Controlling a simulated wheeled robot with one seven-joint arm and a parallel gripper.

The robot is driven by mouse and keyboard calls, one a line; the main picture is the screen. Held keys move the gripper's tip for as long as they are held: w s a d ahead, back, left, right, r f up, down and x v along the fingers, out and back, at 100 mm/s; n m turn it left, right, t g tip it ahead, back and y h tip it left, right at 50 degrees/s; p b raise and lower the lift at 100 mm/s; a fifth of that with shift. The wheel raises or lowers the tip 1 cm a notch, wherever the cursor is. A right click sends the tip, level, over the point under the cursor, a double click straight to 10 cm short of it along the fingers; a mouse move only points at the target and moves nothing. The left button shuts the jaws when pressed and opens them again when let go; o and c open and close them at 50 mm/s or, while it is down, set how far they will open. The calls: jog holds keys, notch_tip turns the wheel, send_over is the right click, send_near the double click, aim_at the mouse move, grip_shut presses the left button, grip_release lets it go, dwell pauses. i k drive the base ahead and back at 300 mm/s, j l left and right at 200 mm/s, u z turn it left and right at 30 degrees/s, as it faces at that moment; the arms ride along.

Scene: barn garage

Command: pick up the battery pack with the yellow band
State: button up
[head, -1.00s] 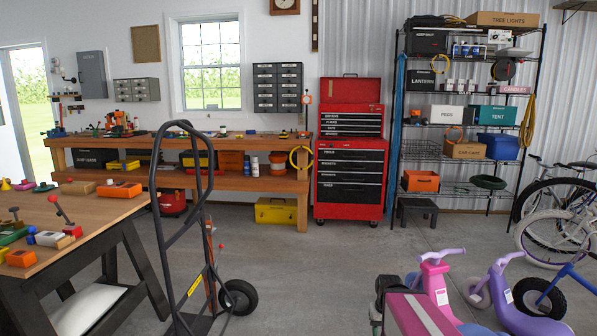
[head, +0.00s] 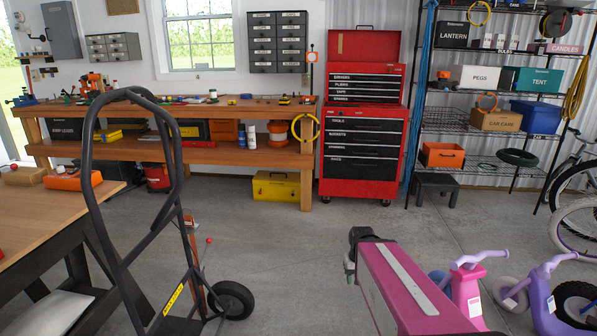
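I cannot make out a battery pack with a yellow band for certain. A small dark and yellow item (head: 283,100) lies on the back workbench (head: 225,112), too small to identify. On the near left table (head: 60,215) lies an orange item (head: 72,180) with no yellow band that I can see. A magenta link with a grey stripe and a dark far end, apparently my own arm, reaches in from the bottom. I can make out no gripper fingers.
A hand truck (head: 172,180) stands upright in front, between the near table and open floor. A red tool chest (head: 362,150) and wire shelving (head: 470,125) line the back wall. Pink (head: 467,285) and purple (head: 540,300) ride-on toys stand at lower right. The middle floor is clear.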

aim_at(285, 101)
jog(key=i+z, duration=0.15)
jog(key=i, duration=1.65)
